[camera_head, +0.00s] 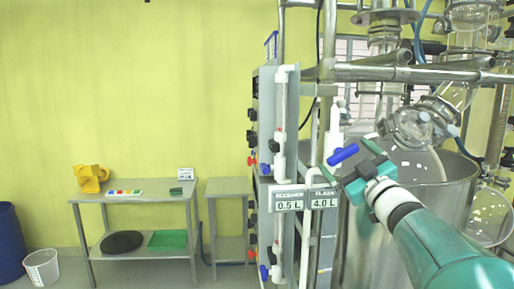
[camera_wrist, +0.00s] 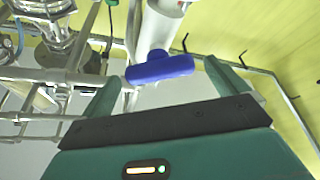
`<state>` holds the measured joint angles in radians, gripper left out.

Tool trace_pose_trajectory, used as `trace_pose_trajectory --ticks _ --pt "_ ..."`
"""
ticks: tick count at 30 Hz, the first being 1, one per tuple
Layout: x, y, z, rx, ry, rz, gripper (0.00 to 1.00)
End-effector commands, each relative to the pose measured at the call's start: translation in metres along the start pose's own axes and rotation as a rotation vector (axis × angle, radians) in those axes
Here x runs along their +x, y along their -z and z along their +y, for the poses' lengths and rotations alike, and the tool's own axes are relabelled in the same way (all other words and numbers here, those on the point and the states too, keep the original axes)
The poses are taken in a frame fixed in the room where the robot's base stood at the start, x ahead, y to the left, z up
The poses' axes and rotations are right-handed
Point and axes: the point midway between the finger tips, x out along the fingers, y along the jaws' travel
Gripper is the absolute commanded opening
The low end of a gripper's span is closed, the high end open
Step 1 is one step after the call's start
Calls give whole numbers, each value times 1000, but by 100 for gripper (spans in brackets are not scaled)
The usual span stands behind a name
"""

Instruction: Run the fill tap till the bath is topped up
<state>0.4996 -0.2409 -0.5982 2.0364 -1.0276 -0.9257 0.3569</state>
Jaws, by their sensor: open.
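The fill tap's blue T-shaped handle (camera_head: 342,154) sits at the lower end of a white pipe (camera_head: 334,120) beside the steel bath. In the wrist view the blue handle (camera_wrist: 160,68) lies crosswise between the green fingers. The water level cannot be made out.
A display panel (camera_head: 305,199) reads receiver 0.5 L and flask 4.0 L. A valve column (camera_head: 280,125) with red and blue knobs stands left of the tap. Metal frame bars cross above. A steel table (camera_head: 140,197) stands at the left wall, near a blue barrel (camera_head: 10,245).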

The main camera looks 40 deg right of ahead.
Motion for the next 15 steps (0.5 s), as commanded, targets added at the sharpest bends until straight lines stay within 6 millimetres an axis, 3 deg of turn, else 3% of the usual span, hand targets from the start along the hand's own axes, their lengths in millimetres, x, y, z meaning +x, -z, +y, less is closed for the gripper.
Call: trace_pose_trajectory --ticks 6,15 --pt "34 0 0 0 0 0 98" --pt "44 0 0 1 0 0 98"
